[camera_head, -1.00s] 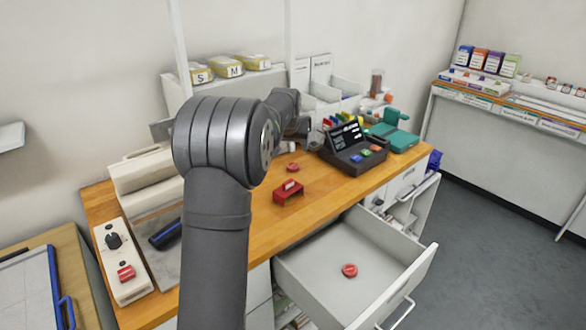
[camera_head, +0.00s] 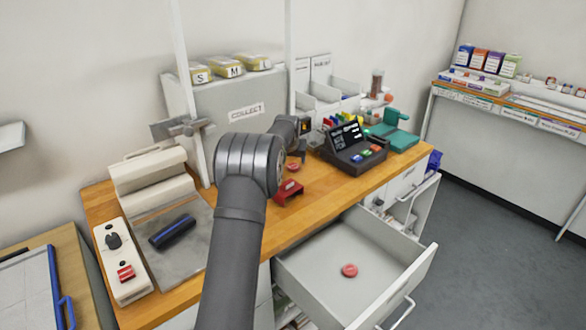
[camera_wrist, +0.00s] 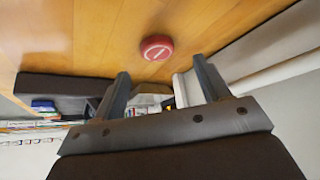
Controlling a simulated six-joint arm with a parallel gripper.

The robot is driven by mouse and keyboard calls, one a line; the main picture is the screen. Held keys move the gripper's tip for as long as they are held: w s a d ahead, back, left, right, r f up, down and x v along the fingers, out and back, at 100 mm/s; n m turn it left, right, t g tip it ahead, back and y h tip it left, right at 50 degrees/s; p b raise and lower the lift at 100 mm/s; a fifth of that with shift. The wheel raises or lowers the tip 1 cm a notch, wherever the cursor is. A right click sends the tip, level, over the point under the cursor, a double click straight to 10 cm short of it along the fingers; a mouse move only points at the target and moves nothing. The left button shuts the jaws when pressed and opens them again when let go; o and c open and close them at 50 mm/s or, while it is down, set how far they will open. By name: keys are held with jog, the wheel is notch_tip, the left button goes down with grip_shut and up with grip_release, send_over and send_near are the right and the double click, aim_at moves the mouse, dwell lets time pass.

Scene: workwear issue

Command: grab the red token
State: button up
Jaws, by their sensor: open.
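A round red token (camera_head: 293,166) lies flat on the wooden counter, and it also shows in the wrist view (camera_wrist: 157,48) with a pale ring and bar mark on top. A second round red token (camera_head: 349,270) lies in the open drawer. My gripper (camera_head: 299,153) is above the counter, close to the token there. In the wrist view, the fingers of my gripper (camera_wrist: 162,80) are spread apart with nothing between them. The counter token appears just beyond the fingertips, apart from them.
A small red stand (camera_head: 289,192) is on the counter near the token. A dark terminal with coloured buttons (camera_head: 352,158) stands to the right. A grey panel marked COLLECT (camera_head: 243,90) rises behind. The open drawer (camera_head: 307,262) juts out in front.

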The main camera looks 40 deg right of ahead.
aim_at(293, 166)
jog(key=shift+x, duration=2.65)
jog(key=shift+s+d, duration=0.1)
jog(key=shift+s, duration=0.05)
jog(key=c, duration=1.1)
